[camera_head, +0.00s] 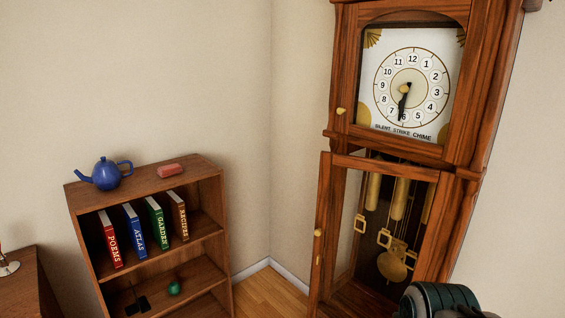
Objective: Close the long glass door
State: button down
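The long glass door (324,215) is the lower door of a tall wooden clock (480,80) at the right. It appears to stand ajar, its left edge swung out from the case. Pale wall shows through the left part of its glass. A small brass knob (318,233) sits on its left stile. Behind the glass hang brass weights (398,199) and a round pendulum bob (392,266). A dark rounded part of my arm shows at the bottom edge, in front of the clock's lower right. My gripper's fingers are not in view.
The upper dial door (345,75) looks shut, with its own knob (340,111). A low bookcase (150,192) with several books, a blue teapot (106,174) and a reddish block (170,170) stands left. Bare wooden floor (270,295) lies between bookcase and clock.

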aim_at(444, 179)
jog(key=u, duration=0.55)
jog(key=k, duration=1.3)
jog(key=z, duration=0.2)
jog(key=i, duration=1.9)
jog(key=u, duration=0.9)
